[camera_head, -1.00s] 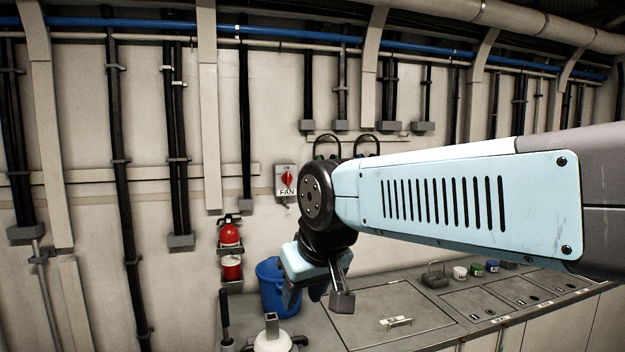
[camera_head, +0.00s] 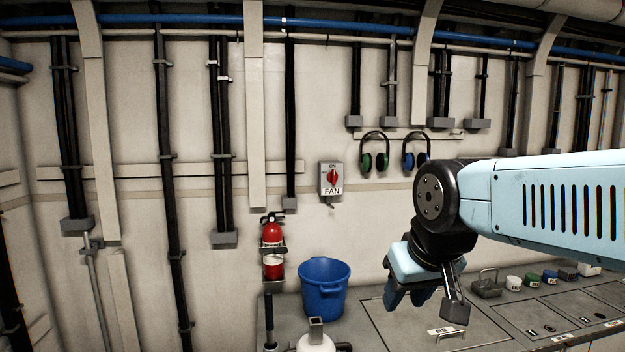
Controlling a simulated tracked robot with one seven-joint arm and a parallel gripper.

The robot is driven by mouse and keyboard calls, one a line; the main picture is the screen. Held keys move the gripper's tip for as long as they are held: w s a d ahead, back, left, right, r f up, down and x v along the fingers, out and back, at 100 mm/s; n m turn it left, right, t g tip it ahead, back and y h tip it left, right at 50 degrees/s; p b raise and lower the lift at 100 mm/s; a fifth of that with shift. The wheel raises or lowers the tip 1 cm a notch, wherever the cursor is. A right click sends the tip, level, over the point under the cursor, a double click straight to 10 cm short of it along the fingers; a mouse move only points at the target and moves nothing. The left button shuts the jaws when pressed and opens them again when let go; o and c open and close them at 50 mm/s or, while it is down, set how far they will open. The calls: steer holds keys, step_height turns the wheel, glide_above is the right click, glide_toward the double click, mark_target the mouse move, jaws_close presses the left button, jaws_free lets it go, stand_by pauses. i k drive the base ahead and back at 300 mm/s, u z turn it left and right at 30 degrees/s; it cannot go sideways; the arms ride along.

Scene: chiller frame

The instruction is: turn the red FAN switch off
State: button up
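The red handle stands upright, towards the ON mark. My gripper (camera_head: 424,303) hangs at the end of my arm, lower right of the switch and well apart from it. It points down over the bench. Its fingers look spread, and no object shows between them.
Green and blue ear defenders (camera_head: 375,155) hang right of the switch. A red fire extinguisher (camera_head: 272,250) is on the wall below left. A blue bucket (camera_head: 324,288) and a white container (camera_head: 317,342) stand below. Small jars (camera_head: 532,280) sit on the grey bench (camera_head: 375,318). The wall around the switch is clear.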

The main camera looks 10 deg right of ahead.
mark_target(332, 177)
steer(key=k, duration=0.6)
steer(key=z, duration=0.3)
steer(key=i, duration=1.6)
steer(key=u, duration=0.25)
